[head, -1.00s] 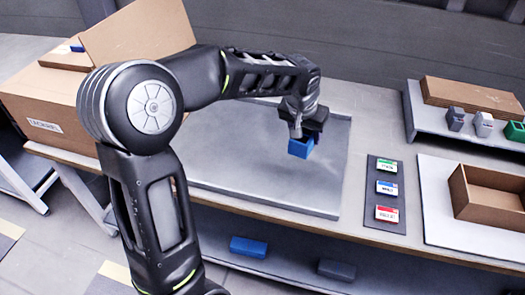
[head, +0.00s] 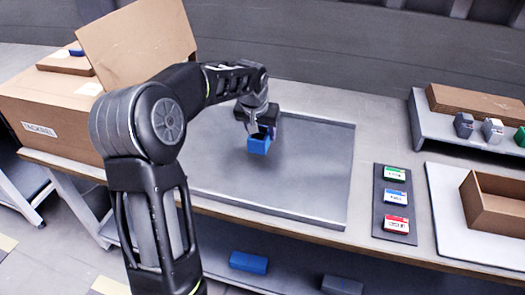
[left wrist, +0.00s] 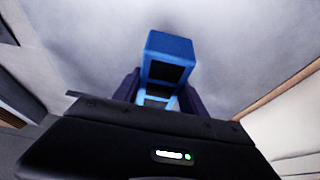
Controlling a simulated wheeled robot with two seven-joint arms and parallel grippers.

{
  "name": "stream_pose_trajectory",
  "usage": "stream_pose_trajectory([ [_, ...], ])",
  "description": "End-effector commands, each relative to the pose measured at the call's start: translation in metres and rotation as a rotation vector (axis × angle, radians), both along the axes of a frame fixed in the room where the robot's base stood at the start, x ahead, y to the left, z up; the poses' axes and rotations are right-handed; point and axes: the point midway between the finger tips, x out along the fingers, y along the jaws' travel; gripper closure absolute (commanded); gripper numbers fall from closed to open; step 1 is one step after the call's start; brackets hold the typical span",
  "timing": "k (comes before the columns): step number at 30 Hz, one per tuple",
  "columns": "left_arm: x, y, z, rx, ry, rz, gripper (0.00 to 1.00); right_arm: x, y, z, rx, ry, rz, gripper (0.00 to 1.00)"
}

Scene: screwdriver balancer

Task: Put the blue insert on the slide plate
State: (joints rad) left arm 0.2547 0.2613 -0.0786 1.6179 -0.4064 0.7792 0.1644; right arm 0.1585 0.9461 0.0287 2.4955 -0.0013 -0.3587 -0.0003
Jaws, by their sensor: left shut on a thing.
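The blue insert (head: 259,145) is a small blue box-like block with a dark hollow. My left gripper (head: 260,131) is shut on it and holds it over the grey slide plate (head: 315,195), a wide shallow tray on the table. I cannot tell exactly how high it is above the plate. In the left wrist view the blue insert (left wrist: 168,48) sticks out between the two dark fingers of my left gripper (left wrist: 160,98). My right gripper is not in view.
A dark strip with green, blue and red labelled cards (head: 395,196) lies right of the plate. An open cardboard box (head: 495,205) stands on a white board. A raised shelf (head: 440,128) holds grey and green pieces. A large carton (head: 60,120) is at left.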

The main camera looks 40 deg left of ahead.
Motion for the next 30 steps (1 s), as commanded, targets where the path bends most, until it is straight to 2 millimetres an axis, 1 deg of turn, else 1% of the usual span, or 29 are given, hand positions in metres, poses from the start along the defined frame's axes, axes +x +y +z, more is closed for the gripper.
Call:
stream_pose_trajectory([
  [1,-0.001,0.0,-0.009,0.0,0.004,0.0,0.89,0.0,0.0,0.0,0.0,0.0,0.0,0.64],
  [4,0.0,0.0,-0.019,0.0,0.001,0.0,0.89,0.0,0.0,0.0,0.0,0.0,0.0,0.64],
  [14,0.0,0.0,-0.022,0.0,0.0,0.0,0.89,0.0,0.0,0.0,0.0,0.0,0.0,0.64],
  [17,-0.001,0.0,-0.032,-0.001,0.003,-0.001,0.89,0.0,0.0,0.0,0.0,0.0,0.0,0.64],
  [21,-0.001,0.0,-0.055,0.0,0.004,0.0,0.89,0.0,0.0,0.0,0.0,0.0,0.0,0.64],
  [24,0.0,0.0,-0.067,-0.001,0.002,0.0,0.89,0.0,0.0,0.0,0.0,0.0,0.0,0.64],
  [26,0.0,0.0,-0.07,0.0,0.0,0.0,0.89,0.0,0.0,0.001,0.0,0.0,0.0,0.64],
  [30,0.0,0.0,-0.07,-0.001,-0.001,0.0,0.89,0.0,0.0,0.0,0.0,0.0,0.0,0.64],
])
